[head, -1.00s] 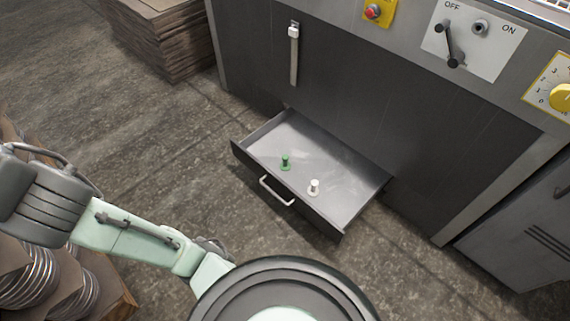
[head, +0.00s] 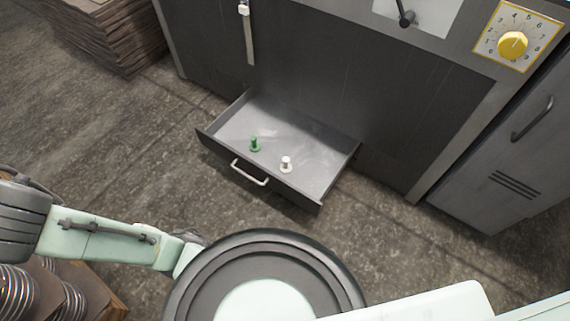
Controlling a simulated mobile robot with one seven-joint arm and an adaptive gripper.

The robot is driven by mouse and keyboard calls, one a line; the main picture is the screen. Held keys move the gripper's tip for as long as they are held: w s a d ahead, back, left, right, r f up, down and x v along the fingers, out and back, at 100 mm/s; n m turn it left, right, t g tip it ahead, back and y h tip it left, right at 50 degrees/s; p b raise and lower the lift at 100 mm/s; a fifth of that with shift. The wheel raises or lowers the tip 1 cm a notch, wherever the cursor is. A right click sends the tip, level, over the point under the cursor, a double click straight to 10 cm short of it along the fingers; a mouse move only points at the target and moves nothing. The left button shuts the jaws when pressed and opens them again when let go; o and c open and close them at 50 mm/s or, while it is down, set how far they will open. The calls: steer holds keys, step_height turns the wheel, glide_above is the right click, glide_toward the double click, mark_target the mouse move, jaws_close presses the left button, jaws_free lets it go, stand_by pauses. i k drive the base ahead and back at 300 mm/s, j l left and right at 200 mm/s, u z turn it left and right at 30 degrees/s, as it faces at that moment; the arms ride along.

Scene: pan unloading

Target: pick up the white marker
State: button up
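The white marker (head: 286,164) is a small upright peg on a round base. It stands in the open drawer (head: 328,166) near its front wall. A similar green marker (head: 255,144) stands to its left in the same drawer. My arm shows at the lower left and bottom, apart from the drawer. The end of my gripper is not visible, so its fingers and anything in them are hidden.
The drawer, with a light handle (head: 250,173), sticks out from a dark cabinet (head: 330,85). A yellow dial (head: 513,45) and a lever (head: 405,15) are above. Stacked boards (head: 95,35) stand upper left. Floor before the drawer is clear.

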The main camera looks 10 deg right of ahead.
mark_target(286, 167)
steer(key=i+l+u, duration=0.15)
steer(key=l, duration=0.2)
steer(key=i+l+u, duration=0.15)
steer(key=l, duration=0.2)
steer(key=i+l+u, duration=0.15)
steer(key=l, duration=0.2)
steer(key=l+u, duration=0.15)
steer(key=l, duration=0.2)
steer(key=i+l, duration=0.1)
steer(key=l, duration=0.35)
steer(key=i+l+u, duration=0.1)
steer(key=l, duration=0.35)
steer(key=u, duration=0.2)
